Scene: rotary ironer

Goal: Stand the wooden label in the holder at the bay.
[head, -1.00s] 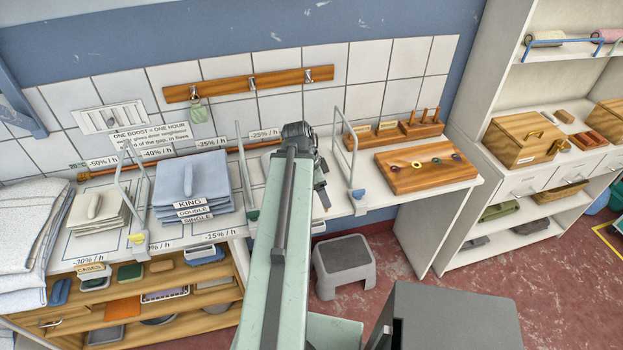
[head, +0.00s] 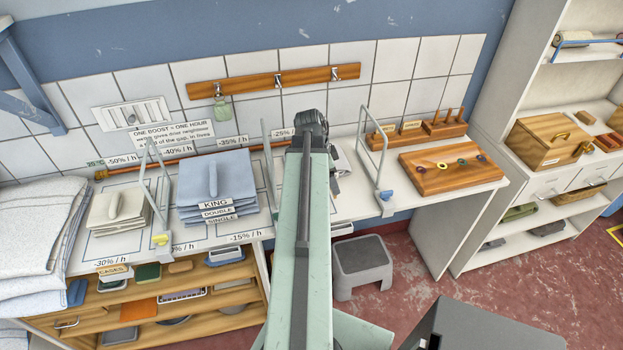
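A long wooden rack (head: 417,132) stands at the back of the white counter, right of the arm. A small pale wooden label (head: 411,125) shows in it; other small pieces there are too small to tell. I cannot make out which piece is the task's label, or a separate label holder at a bay. My gripper (head: 335,172) is over the counter bay left of the right wire divider, mostly hidden behind my green arm. Its fingers are too small and covered to show whether they are open or hold anything.
Wire dividers (head: 377,165) stand up from the counter. Blue folded linen (head: 216,185) and cream linen (head: 117,208) lie in bays to the left. A wooden board with rings (head: 450,172) lies right. A grey step stool (head: 362,262) stands on the floor below.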

